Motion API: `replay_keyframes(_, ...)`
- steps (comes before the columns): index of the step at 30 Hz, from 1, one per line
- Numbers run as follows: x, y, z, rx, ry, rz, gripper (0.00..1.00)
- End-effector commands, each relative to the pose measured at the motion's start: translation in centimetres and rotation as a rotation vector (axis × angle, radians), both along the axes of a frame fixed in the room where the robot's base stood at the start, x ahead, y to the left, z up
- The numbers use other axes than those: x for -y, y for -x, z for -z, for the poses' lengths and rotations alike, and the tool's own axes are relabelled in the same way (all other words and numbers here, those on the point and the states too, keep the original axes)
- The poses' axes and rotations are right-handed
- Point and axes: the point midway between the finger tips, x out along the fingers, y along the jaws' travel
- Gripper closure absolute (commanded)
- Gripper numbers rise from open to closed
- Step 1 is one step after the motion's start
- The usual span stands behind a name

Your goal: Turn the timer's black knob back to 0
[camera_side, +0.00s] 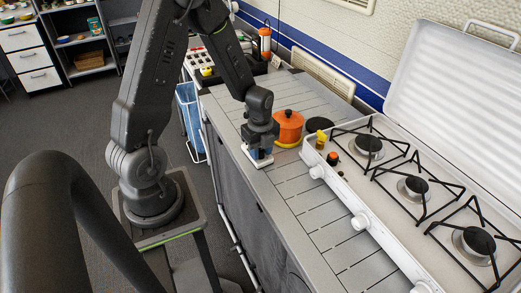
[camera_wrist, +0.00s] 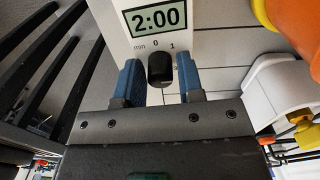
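The white timer (camera_wrist: 195,45) fills the top middle of the wrist view; its display reads 2:00, with "min", "0" and "1" printed below. Its black knob (camera_wrist: 160,69) stands below the printed numbers, and no pointer mark on it can be made out. My gripper (camera_wrist: 161,82) is open, its blue-padded fingers on either side of the knob with narrow gaps. In the side view my gripper (camera_side: 259,154) points down over the timer (camera_side: 257,162) at the counter's near edge; the knob is hidden there.
An orange pot (camera_side: 289,126) stands close behind the timer. A white camp stove (camera_side: 320,160) with several burners and white knobs lies to the right. The slatted counter (camera_side: 287,180) is clear in front of the stove. A blue bin (camera_side: 188,110) hangs at the left.

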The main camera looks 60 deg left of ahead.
Motion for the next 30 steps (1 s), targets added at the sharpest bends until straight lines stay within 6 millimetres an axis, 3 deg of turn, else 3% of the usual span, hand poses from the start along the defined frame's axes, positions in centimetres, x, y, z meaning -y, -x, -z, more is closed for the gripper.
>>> replay_keyframes(10, 0.00, -0.01, -0.03, 0.000, 0.000, 0.000, 0.99)
replay_keyframes(20, 0.00, -0.02, -0.04, 0.000, 0.000, -0.047, 0.99)
replay_keyframes(30, 0.02, -0.02, -0.04, 0.000, 0.001, -0.280, 0.99)
